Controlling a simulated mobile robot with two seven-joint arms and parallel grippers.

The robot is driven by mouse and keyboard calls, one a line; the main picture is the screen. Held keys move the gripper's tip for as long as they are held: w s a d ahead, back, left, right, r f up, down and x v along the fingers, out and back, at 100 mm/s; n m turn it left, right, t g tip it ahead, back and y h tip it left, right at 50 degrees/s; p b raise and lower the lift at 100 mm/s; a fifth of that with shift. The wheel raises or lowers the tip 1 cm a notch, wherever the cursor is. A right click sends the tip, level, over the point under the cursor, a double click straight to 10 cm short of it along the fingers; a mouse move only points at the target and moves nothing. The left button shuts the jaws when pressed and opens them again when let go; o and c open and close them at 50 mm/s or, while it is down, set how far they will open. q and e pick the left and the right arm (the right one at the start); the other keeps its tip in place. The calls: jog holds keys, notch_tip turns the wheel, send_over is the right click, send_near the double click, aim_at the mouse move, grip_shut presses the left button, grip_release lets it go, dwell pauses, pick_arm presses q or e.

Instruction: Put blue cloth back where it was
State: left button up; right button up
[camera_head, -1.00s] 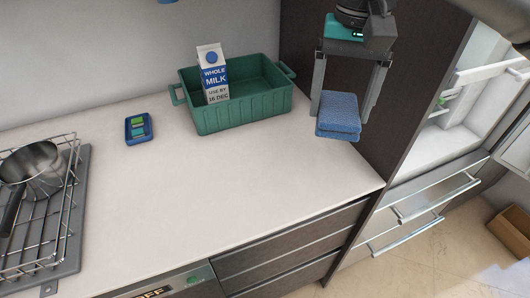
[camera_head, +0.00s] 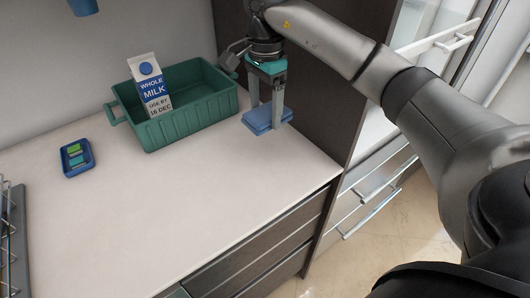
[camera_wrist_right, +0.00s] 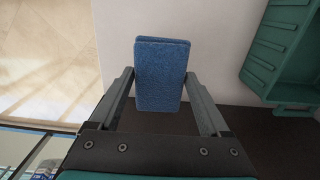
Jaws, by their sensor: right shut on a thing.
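The blue cloth (camera_head: 262,127) is a folded, thick pad over the right back part of the counter, just right of the green crate. My right gripper (camera_head: 268,117) points down and is shut on the cloth, with a finger at either side of it. The right wrist view shows the cloth (camera_wrist_right: 162,75) held between the two fingers (camera_wrist_right: 160,78). I cannot tell whether its underside touches the counter. My left gripper is not in view.
The green crate (camera_head: 190,126) holds a milk carton (camera_head: 151,88). A blue tray with green pieces (camera_head: 75,157) lies at the left of the counter (camera_head: 150,215). A dark tall panel (camera_head: 315,100) stands right of the cloth. The counter's front middle is clear.

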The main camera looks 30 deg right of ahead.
aim_at(265, 160)
notch_tip(265, 160, down, 12)
jog(key=shift+f+b, duration=0.1)
jog(key=shift+b, duration=0.45)
jog(key=shift+f, duration=0.2)
jog(key=o, duration=1.2)
jog(key=shift+c, duration=0.2)
jog(key=shift+r, duration=0.2)
notch_tip(265, 160, up, 12)
jog(key=shift+r+p, duration=0.1)
jog(key=shift+p, duration=0.55)
